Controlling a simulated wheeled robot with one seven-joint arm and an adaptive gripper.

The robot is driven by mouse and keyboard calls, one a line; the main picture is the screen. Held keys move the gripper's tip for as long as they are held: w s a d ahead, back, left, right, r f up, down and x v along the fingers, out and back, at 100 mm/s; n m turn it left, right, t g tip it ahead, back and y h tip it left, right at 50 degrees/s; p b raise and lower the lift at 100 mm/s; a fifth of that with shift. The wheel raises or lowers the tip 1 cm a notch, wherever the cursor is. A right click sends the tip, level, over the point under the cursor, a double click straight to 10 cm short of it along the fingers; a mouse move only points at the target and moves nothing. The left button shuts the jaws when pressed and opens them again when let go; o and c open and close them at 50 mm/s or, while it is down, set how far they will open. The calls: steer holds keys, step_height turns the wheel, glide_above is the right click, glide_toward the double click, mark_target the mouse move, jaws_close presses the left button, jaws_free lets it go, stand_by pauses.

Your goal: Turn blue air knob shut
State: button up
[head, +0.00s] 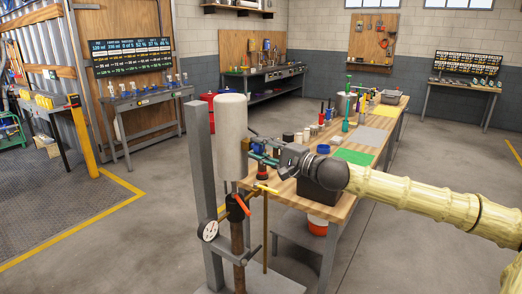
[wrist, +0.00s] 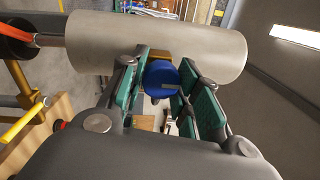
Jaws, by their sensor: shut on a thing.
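The blue air knob (wrist: 160,78) is round and shows in the wrist view, just in front of the pale cylinder (wrist: 200,45). My gripper (wrist: 166,84) has green finger pads on both sides of the knob and is shut on it. A dark slot or mark shows on the knob's face. In the head view my gripper (head: 264,156) reaches in from the right, beside the upright pale cylinder (head: 231,135). The knob cannot be made out there behind the fingers.
Below the cylinder are an orange lever (head: 243,205), a yellow handle (head: 267,189) and a round gauge (head: 208,230). A grey post (head: 198,165) stands left of it. A wooden workbench (head: 294,196) with jars, bottles and mats extends behind my arm. Open floor lies at front left.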

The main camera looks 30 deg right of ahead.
steer(key=shift+d, duration=0.1)
stand_by(0.3)
steer(key=o, duration=1.1)
steer(key=shift+d, duration=0.1)
steer(key=shift+c, duration=0.2)
steer(key=shift+s, duration=0.1)
steer(key=v, duration=1.1)
steer(key=shift+s+d, duration=0.25)
steer(key=shift+s, duration=0.05)
steer(key=shift+f, duration=0.15)
stand_by(0.4)
